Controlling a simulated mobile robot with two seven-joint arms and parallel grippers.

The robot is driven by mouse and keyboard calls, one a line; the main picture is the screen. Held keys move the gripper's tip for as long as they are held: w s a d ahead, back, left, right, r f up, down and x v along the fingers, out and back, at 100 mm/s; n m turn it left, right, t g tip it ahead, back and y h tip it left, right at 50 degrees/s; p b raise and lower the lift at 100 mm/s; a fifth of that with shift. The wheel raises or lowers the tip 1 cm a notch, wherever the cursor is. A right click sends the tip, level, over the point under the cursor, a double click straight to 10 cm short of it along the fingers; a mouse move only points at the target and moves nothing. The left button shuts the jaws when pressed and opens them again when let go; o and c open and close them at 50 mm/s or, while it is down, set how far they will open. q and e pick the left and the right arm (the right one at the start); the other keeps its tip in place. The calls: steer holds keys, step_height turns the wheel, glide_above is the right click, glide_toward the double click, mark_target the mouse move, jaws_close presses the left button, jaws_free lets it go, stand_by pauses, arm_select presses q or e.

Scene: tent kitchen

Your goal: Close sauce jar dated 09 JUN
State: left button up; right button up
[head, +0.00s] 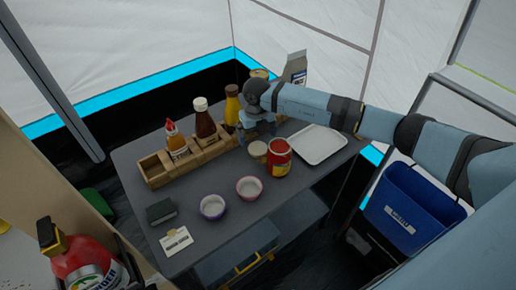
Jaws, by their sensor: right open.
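A red jar (279,158) with a yellow and white label stands upright on the dark grey table (215,240). Its top looks red; I cannot tell whether that is a lid or sauce. A small round beige-topped item (258,149) is just left of it, and I cannot tell whether it is a lid or a short jar. No date is readable on either. My right gripper (257,133) is open, pointing down just behind these two. Its fingertips are small and partly hidden. My left gripper is out of view.
A wooden rack (156,171) holds sauce bottles at the left. A white tray (318,145) lies right of the jar. Two small bowls (213,207) (249,188), a dark box (161,211) and a card (176,240) are in front. A blue bin (412,212) stands right.

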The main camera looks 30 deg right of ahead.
mark_target(258, 147)
step_height(258, 147, down, 5)
steer(key=shift+f, duration=0.1)
stand_by(0.6)
steer(key=shift+d, duration=0.1)
steer(key=c, duration=1)
